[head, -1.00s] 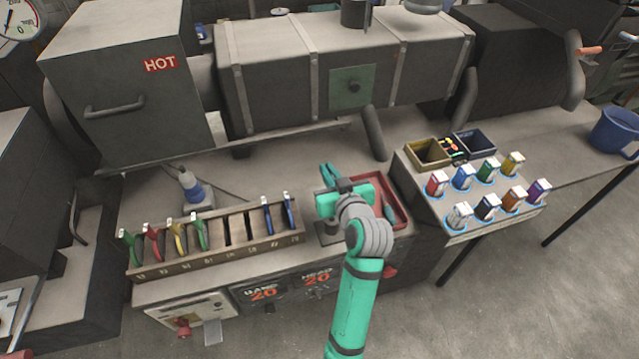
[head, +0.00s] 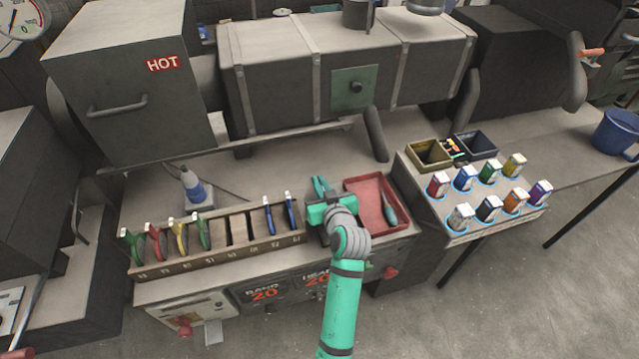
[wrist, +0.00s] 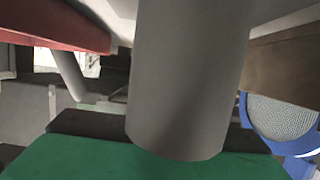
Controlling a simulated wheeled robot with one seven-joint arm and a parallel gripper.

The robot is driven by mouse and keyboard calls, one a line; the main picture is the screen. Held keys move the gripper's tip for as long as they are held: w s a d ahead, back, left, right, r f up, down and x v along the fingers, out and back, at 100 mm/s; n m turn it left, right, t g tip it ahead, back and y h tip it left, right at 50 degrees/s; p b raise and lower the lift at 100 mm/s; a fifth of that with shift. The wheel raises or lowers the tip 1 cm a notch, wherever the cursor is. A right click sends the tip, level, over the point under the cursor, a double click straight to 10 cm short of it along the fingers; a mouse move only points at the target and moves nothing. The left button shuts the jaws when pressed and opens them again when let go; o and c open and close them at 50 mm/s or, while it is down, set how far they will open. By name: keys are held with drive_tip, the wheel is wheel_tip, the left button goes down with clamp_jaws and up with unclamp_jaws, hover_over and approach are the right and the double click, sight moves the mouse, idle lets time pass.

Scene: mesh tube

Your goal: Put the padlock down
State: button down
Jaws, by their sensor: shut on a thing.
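My gripper (head: 319,188) is over the bench between the tool rack and the red tray, with its teal fingers toward the back. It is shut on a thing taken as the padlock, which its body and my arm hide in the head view. The wrist view is very close: a smooth grey cylinder (wrist: 190,80) fills its middle, in front of a dark green surface (wrist: 150,164). I cannot tell there which part belongs to the padlock, nor whether it touches the bench.
The red tray (head: 357,187) with a grey-green tool lies just right of my gripper. The wooden rack (head: 215,255) with coloured tools is close on the left. Several coloured containers (head: 488,207) stand on the right board. A large machine marked HOT (head: 130,90) stands behind.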

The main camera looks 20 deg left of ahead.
drive_tip(key=shift+f, duration=0.1)
drive_tip(key=c, duration=1.9)
unclamp_jaws()
drive_tip(key=shift+c, duration=0.2)
drive_tip(key=v, duration=1.2)
